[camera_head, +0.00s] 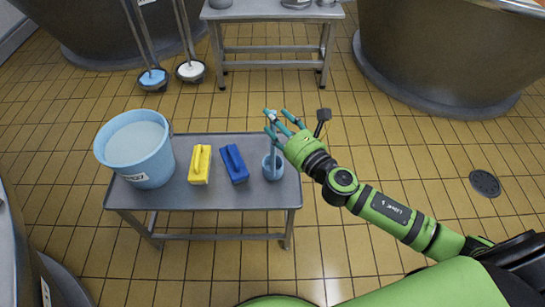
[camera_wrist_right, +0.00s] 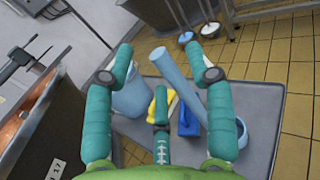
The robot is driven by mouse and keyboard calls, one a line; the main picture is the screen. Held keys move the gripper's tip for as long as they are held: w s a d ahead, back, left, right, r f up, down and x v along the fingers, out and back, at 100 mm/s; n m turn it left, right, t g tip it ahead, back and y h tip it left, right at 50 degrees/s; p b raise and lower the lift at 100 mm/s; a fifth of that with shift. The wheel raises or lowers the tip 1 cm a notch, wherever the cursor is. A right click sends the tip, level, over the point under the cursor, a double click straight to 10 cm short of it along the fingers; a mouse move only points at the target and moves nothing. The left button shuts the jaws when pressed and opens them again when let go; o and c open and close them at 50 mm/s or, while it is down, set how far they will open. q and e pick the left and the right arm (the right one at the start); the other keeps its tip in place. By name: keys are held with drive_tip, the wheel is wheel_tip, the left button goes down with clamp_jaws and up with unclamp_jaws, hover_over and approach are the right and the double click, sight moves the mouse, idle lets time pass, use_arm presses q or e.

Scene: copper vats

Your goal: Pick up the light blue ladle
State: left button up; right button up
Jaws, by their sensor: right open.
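The light blue ladle (camera_head: 273,169) stands with its bowl on the right end of the grey metal table and its long handle rising upward. In the right wrist view, the ladle's handle (camera_wrist_right: 184,84) slants up between my spread fingers, and its bowl lies lower right, partly behind a finger. My right gripper (camera_head: 276,121) is open around the upper handle, with teal fingers; it also shows in the wrist view (camera_wrist_right: 164,68). I cannot tell whether any finger touches the handle. My left gripper is not in view.
The metal table (camera_head: 225,198) also bears a light blue bucket (camera_head: 150,166), a yellow brush (camera_head: 199,165) and a blue brush (camera_head: 234,164). Large vats (camera_head: 440,55) stand behind. Another table (camera_head: 270,13) is at the back. Tiled floor to the right is mostly clear, with a round drain (camera_head: 485,183).

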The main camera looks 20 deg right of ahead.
drive_tip(key=shift+x, duration=1.25)
clamp_jaws()
